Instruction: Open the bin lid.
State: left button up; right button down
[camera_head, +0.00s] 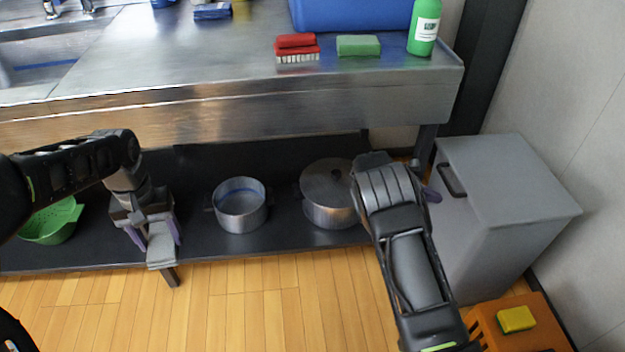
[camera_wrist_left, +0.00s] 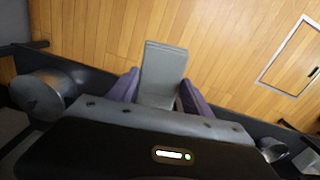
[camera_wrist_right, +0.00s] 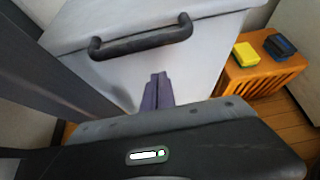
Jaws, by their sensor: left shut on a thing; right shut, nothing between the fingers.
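The grey bin (camera_head: 480,245) stands at the right, beside the counter. Its flat lid (camera_head: 525,178) lies shut on top, and a black bar handle (camera_head: 449,181) sits at the side facing the counter. The right wrist view shows the handle (camera_wrist_right: 140,41) along the lid's edge. My right gripper (camera_head: 432,194) is shut and empty, its purple fingertips (camera_wrist_right: 158,92) close to the bin, a little apart from the handle in the picture. My left gripper (camera_head: 163,236) is shut on a grey flat block (camera_wrist_left: 163,70), held in front of the lower shelf.
The steel counter (camera_head: 230,115) holds a red brush (camera_head: 296,48), a green sponge (camera_head: 358,45) and a green bottle (camera_head: 424,28). Two pots (camera_head: 240,205) and a green colander (camera_head: 52,220) stand on the lower shelf. An orange crate (camera_head: 540,325) with a yellow sponge (camera_head: 516,319) stands near the bin.

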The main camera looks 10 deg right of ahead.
aim_at(443, 172)
pick_arm(q)
jog(key=shift+f, duration=0.1)
pick_arm(e)
jog(key=shift+w+d+r, duration=0.1)
jog(key=shift+d+r, duration=0.1)
jog(key=shift+r, duration=1.75)
